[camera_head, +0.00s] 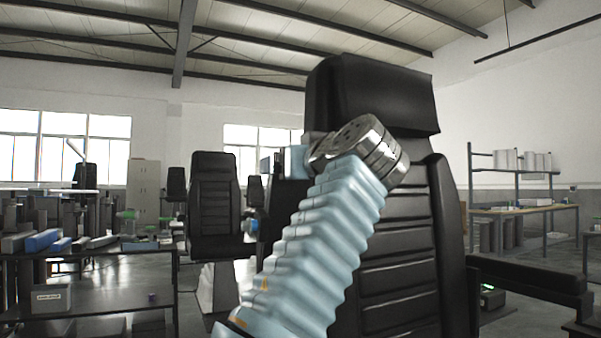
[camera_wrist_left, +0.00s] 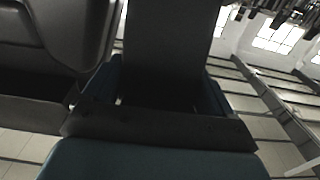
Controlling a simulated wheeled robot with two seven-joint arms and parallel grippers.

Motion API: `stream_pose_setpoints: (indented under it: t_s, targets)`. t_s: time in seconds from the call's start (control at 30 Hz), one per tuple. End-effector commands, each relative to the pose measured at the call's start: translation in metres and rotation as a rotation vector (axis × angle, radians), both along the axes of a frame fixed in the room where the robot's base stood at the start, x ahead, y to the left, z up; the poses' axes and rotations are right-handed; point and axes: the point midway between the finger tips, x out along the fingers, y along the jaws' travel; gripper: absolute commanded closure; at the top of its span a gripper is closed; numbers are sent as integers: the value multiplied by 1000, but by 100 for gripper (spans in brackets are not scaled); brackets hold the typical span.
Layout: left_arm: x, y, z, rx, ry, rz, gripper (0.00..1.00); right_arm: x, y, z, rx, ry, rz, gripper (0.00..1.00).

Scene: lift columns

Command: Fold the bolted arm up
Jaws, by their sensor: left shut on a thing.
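The black padded seat (camera_head: 385,240) with its headrest fills the middle right of the head view. One armrest (camera_head: 530,285) extends level at the seat's right side. My left arm, in a light blue ribbed sleeve, crosses in front of the seat, and its metal wrist covers part of the backrest. In the left wrist view, my left gripper (camera_wrist_left: 155,92) has a bluish finger on each side of a dark slab-like arm (camera_wrist_left: 168,45) and is shut on it. The arm's hinge and bolt are hidden. My right gripper is in neither view.
A dark table (camera_head: 95,280) with several boxes and parts stands at the left. Another black seat (camera_head: 213,195) is behind it. A shelf rack (camera_head: 520,172) and a workbench (camera_head: 530,208) stand at the right wall. Some grey floor shows between them.

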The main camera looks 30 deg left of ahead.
Motion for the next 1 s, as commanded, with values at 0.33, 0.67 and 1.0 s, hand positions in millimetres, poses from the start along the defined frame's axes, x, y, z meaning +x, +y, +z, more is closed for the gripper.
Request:
stream_pose_setpoints:
  t_s: [0.33,0.67,1.0]
  targets:
    - [7,9,4,0,0,1,69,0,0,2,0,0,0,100]
    - [8,9,3,-1,4,0,69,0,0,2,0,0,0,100]
    - [8,9,3,-1,3,0,6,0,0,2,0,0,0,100]
